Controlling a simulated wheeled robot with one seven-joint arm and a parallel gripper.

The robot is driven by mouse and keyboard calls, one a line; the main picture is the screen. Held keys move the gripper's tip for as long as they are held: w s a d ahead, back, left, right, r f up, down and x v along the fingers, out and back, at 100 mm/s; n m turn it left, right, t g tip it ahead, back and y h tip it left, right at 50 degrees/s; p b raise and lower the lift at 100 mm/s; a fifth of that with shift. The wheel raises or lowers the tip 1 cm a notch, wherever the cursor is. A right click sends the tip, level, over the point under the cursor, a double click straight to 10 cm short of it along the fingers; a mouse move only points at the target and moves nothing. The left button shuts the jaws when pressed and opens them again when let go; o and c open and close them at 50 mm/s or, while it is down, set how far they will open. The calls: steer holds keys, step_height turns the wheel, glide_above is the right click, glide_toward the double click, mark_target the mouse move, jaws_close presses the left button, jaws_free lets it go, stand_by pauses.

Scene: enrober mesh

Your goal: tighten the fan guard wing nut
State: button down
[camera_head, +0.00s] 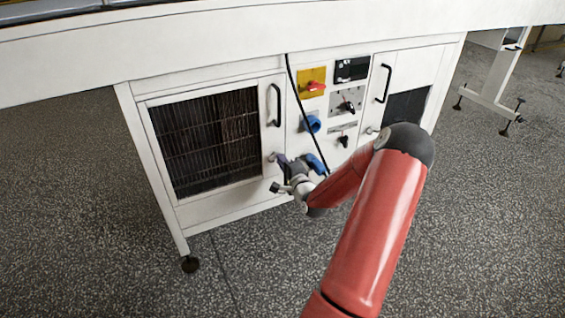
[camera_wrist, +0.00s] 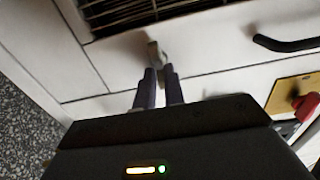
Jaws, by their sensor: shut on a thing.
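The fan guard (camera_head: 207,140) is a dark grille in a white framed door on the left of the white cabinet. It also shows at the top of the wrist view (camera_wrist: 130,14). The wing nut (camera_wrist: 153,52) is a small grey metal piece on the white frame, just below the grille in the wrist view. My gripper (camera_wrist: 158,76) has its two dark fingers close together and shut on the wing nut. In the head view my gripper (camera_head: 277,158) is at the right edge of the grille door, and the wing nut is hard to make out there.
A black door handle (camera_head: 274,105) is above my gripper. To the right are a yellow plate with a red switch (camera_head: 315,86), a blue socket (camera_head: 313,124) and black knobs (camera_head: 348,107). A black cable (camera_head: 293,80) hangs down the panel. The speckled floor (camera_head: 90,190) in front is clear.

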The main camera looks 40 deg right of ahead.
steer(key=c, duration=1.5)
jaws_free()
steer(key=v, duration=0.8)
steer(key=shift+w+a, duration=0.1)
steer(key=shift+w, duration=0.05)
